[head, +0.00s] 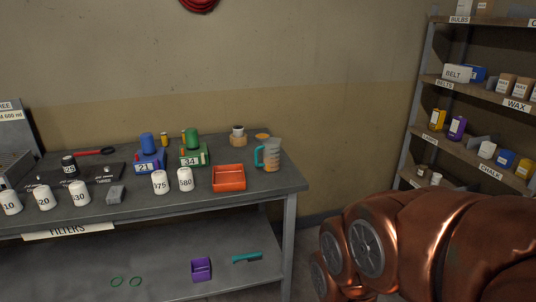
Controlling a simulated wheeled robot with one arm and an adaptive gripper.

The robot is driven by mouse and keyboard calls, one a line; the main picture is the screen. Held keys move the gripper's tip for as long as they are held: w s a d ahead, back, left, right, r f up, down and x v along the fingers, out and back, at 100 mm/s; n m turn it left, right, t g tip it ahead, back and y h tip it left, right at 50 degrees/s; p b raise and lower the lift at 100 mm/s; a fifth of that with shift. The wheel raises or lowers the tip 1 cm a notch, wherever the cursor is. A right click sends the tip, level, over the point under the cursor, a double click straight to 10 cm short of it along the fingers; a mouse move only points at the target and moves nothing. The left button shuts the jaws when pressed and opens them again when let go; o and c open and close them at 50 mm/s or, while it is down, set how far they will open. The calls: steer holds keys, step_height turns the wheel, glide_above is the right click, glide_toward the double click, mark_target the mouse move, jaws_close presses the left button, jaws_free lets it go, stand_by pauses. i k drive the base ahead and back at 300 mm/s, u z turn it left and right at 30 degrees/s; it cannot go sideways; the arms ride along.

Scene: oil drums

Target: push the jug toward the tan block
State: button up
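The jug (272,156) is clear with a teal handle on its left side and orange contents low inside. It stands upright near the right end of the grey workbench (286,181). The tan block (238,142) sits left of the jug and a little farther back, with a small white cup-like thing with a dark top on it. There is a gap between jug and block. My copper arm fills the lower right of the head view, apart from the bench. My gripper is not visible.
An orange tray (228,184) lies left of and in front of the jug. A flat orange disc (262,135) lies behind it. Blue (150,161) and green (194,155) holders and several white canisters stand farther left. A loaded shelf rack (428,152) stands at right.

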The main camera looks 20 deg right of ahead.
mark_target(270, 146)
steer(key=z, duration=2.35)
steer(key=i, duration=1.65)
steer(key=u, duration=3.6)
steer(key=i, duration=0.5)
steer(key=u, duration=0.1)
